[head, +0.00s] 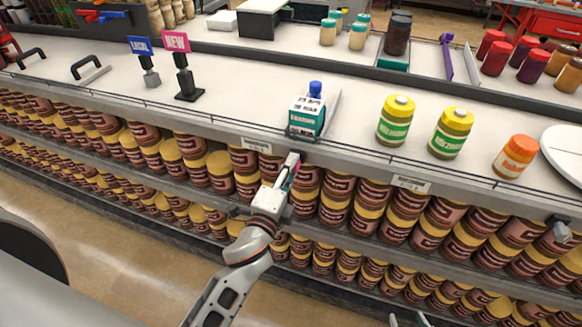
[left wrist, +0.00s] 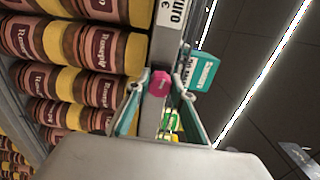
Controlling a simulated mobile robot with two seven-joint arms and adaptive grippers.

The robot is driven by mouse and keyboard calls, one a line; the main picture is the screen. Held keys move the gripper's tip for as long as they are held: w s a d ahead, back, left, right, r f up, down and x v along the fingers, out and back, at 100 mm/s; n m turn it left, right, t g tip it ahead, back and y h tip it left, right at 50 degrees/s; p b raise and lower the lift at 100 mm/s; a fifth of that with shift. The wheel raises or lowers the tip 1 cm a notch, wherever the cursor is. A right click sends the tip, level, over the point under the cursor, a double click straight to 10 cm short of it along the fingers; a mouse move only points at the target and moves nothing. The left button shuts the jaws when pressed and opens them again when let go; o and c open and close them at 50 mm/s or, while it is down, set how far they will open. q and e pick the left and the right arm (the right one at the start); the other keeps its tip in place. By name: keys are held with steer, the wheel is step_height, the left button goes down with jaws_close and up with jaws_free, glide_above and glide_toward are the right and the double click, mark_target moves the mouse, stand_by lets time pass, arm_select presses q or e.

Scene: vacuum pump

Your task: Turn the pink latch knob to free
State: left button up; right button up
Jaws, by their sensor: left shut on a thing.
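The pink latch knob (left wrist: 160,83) shows between the two fingers of my left gripper (left wrist: 157,92) in the left wrist view. The fingers reach to its sides, and the gripper is shut on it. In the head view, my left gripper (head: 291,168) is at the front edge of the shelf, below a white and teal box. The knob is mostly hidden by the fingers there. What looks like the tips of my right gripper (head: 408,320) shows at the bottom edge of the head view, away from the knob; its opening is unclear.
The white and teal box (head: 307,118) stands on the white top shelf, with a blue cap behind it. Two green and yellow jars (head: 396,120) and an orange jar (head: 515,156) stand to the right. Rows of brown jars (head: 340,190) fill the lower shelves around my left gripper.

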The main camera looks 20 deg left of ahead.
arm_select(q)
steer(key=shift+n, duration=1.1)
steer(key=o, duration=1.1)
steer(key=shift+o, duration=0.2)
